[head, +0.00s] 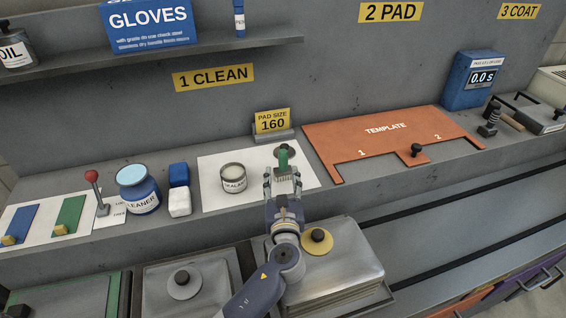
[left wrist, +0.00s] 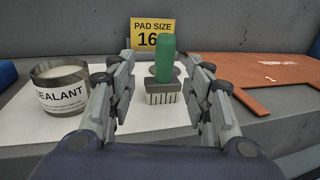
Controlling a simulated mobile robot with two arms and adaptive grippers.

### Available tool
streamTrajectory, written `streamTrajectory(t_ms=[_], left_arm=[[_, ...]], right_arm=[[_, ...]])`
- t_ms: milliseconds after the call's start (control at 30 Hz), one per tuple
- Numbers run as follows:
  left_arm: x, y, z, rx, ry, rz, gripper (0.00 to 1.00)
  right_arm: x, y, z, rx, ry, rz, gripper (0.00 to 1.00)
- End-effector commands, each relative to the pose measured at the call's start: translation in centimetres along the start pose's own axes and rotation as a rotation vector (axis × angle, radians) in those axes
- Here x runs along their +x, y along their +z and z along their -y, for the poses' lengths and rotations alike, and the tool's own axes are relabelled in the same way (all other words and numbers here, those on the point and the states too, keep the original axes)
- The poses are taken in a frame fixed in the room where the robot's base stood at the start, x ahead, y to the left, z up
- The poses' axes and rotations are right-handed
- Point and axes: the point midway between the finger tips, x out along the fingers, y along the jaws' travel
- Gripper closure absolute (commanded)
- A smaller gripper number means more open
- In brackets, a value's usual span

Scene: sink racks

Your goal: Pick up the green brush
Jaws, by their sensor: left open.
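The green brush (head: 283,160) stands on a white sheet on the grey counter, its green handle up and its pale bristle block below. It also shows in the left wrist view (left wrist: 165,62), upright and centred beyond the fingertips. My left gripper (head: 283,182) is open, low over the sheet in front of the brush. In the left wrist view its two fingers (left wrist: 165,75) stand apart, one to each side of the brush, with gaps on both sides. I cannot tell how far the fingertips reach around it. A dark round base shows behind the brush. My right gripper is not in view.
A sealant tin (head: 233,178) stands left of the brush on the white sheet (head: 213,195). A yellow pad size sign (head: 272,121) stands behind it. The orange template (head: 370,140) lies to the right. A blue cleaner jar (head: 138,190) is farther left. Metal trays lie below the counter edge.

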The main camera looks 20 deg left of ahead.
Motion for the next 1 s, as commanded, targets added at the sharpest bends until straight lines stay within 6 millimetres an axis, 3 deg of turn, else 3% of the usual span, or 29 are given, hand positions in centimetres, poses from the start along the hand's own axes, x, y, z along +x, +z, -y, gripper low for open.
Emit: streamTrajectory(t_ms=[167,500,700,1000], left_arm=[[2.2,0.1,0.0,0.001,0.000,0.001,0.54],[5.1,0.1,0.6,0.001,0.000,0.000,0.54],[7.3,-0.1,0.7,0.000,0.001,0.000,0.54],[7.7,-0.2,0.7,-0.001,0.000,-0.001,0.54]], right_arm=[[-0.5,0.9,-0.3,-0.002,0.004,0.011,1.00],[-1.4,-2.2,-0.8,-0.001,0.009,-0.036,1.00],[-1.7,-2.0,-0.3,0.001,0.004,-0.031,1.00],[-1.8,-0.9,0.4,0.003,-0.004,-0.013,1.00]])
